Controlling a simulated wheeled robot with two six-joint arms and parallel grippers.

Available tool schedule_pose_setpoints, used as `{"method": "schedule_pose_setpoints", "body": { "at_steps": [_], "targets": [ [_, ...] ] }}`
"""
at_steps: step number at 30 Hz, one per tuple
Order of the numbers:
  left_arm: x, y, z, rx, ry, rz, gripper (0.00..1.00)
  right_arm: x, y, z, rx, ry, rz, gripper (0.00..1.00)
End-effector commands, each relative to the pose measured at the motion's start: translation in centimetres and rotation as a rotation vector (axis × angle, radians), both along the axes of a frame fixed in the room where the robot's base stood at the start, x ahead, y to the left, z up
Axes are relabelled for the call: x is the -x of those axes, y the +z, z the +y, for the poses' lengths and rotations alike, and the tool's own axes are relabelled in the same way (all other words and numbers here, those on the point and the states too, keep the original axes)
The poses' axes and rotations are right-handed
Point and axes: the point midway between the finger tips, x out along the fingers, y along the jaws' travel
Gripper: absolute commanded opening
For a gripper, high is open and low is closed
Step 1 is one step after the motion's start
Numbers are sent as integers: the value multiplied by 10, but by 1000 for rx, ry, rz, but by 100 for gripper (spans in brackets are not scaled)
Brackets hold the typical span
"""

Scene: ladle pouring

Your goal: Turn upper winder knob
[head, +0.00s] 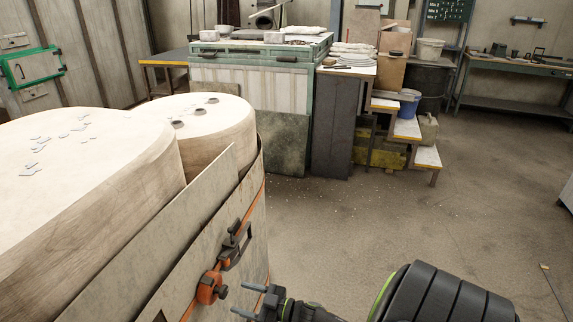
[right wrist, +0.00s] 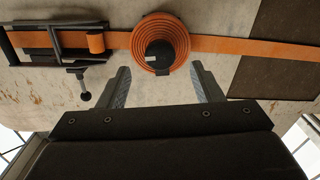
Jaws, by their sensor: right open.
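An orange strap winder (head: 205,290) with a dark knob (head: 221,291) sits on the side of the large pale wooden form. My right gripper (head: 248,300) is open and points at the winder from the right. In the right wrist view its fingers (right wrist: 160,68) are apart, one on each side below the knob, with no contact visible. My left gripper is not in view.
An orange strap (right wrist: 255,48) runs across the board's side through a black clamp buckle (head: 235,246), with a small screw knob (right wrist: 85,95) beside the winder. Loose boards (head: 150,255) lean against the form. The floor (head: 350,230) to the right is open.

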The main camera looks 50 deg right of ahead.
Motion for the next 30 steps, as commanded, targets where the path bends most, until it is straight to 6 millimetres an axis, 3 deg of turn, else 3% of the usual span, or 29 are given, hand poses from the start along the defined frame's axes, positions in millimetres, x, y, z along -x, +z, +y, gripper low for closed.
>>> {"method": "schedule_pose_setpoints", "body": {
  "at_steps": [9, 15, 21, 30],
  "targets": [
    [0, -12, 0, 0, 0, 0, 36, 75, -3, -31, 3, 0, 4, 60],
    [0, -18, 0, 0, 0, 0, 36, 106, -2, -44, 1, 1, 3, 60],
    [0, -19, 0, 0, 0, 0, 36, 119, -1, -49, 1, 1, 1, 60],
    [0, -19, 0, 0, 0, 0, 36, 120, 0, -49, 0, 0, 1, 60]
  ]
}}
